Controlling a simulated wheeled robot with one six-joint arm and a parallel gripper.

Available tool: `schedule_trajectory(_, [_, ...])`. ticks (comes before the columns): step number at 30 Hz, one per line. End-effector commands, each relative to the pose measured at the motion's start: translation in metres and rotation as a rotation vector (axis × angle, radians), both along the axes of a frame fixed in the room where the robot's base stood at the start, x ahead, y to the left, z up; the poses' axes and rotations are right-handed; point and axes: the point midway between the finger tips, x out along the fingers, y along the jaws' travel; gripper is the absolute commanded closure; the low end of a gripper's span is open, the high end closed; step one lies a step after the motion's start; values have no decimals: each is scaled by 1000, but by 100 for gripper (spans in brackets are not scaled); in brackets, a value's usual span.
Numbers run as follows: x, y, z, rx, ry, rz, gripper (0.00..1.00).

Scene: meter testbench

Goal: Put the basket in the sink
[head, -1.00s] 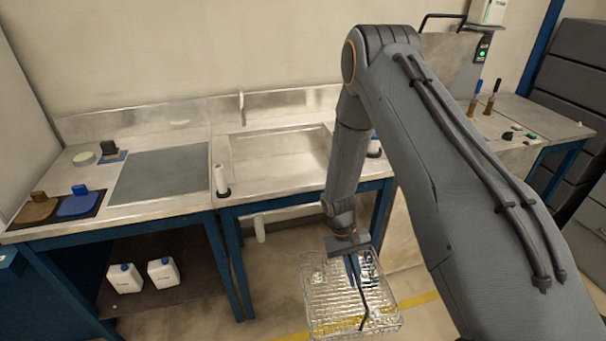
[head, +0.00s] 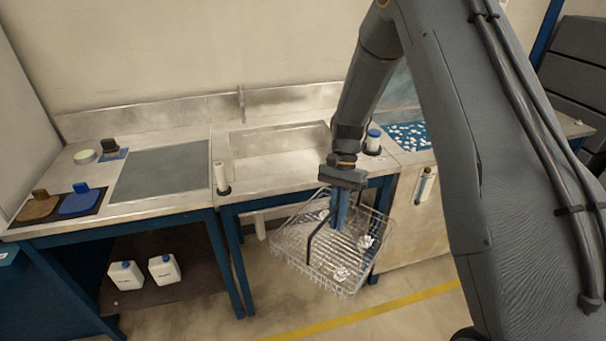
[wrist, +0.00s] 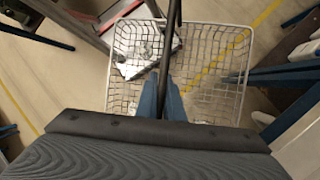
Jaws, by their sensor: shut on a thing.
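The basket (head: 290,250) is a wire basket with a dark handle. It hangs in the air in front of the bench, below the level of the bench top, and looks tilted. Small shiny metal pieces (head: 341,273) lie in it. My gripper (head: 338,222), with blue fingers, is shut on the basket's handle; it also shows in the wrist view (wrist: 160,98) above the basket (wrist: 215,70). The sink (head: 275,152) is a shallow, pale metal basin in the bench top, behind and above the basket. Its basin looks empty.
A tap (head: 241,103) rises behind. A blue bath with white pieces (head: 408,135) lies right. The bench's blue front frame (head: 285,198) is close behind the basket.

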Motion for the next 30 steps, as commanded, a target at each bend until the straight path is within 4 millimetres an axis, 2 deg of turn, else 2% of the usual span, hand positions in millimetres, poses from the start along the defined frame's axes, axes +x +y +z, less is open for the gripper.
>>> schedule_trajectory(1, [6, 7, 22, 2, -8, -69, 100])
schedule_trajectory(6, [13, 28, 80, 0, -3, -285, 100])
schedule_trajectory(12, [17, 46, 127, -1, 1, -449, 100])
schedule_trajectory(18, [18, 60, 162, -2, 2, -558, 100])
schedule_trajectory(24, [18, 69, 188, -2, 3, -635, 100])
schedule_trajectory(28, [17, 74, 201, -3, 4, -672, 100])
schedule_trajectory(30, [17, 73, 199, -4, 6, -669, 100])
